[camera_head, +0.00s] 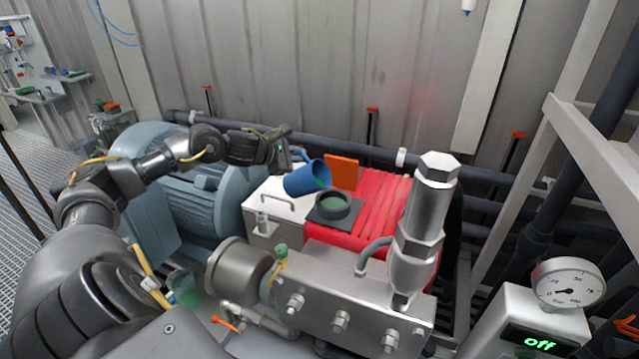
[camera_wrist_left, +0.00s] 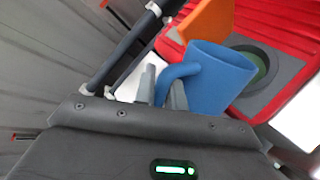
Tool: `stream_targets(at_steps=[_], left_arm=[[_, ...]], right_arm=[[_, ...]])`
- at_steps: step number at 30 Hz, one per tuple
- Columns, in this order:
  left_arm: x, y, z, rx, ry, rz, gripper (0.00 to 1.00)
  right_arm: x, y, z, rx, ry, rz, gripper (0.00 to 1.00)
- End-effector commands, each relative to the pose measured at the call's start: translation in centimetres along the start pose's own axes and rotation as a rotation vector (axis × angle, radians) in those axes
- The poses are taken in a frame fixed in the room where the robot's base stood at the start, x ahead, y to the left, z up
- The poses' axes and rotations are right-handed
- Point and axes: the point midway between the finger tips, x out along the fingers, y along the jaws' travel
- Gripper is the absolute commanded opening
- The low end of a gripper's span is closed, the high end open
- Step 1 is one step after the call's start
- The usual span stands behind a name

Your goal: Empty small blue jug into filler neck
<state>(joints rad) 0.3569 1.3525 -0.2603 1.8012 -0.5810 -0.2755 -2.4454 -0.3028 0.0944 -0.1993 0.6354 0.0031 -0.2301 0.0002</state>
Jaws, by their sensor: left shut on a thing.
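The small blue jug (camera_head: 306,179) is tilted, its mouth turned down to the right, with green showing inside it. My left gripper (camera_head: 290,158) is shut on its handle, which shows between the fingers in the left wrist view, where the jug (camera_wrist_left: 216,80) is large. The filler neck (camera_head: 334,207) is a dark ring on the red ribbed machine, with green inside its opening. The jug is held above the neck and slightly to its left. In the wrist view the neck (camera_wrist_left: 262,62) is partly hidden behind the jug. My right gripper is not in view.
An orange flap (camera_head: 342,171) stands upright just behind the neck. A tall metal cylinder (camera_head: 427,220) rises to its right. A blue motor (camera_head: 190,185) stands at the left, and a pressure gauge (camera_head: 568,285) is at the lower right. A clear beaker with green (camera_head: 184,289) stands at lower left.

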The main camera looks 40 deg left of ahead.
Motion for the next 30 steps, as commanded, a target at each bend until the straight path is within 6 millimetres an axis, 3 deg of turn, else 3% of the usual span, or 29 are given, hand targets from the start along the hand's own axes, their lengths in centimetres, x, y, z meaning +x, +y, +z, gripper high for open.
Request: stream_targets(at_steps=[19,30], left_arm=[[0.1,-0.2,0.7,0.074,0.045,0.003,0.0],[0.4,-0.7,1.1,0.156,0.102,0.002,0.0]], right_arm=[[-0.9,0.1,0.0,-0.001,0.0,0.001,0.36],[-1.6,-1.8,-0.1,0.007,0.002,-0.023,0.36]])
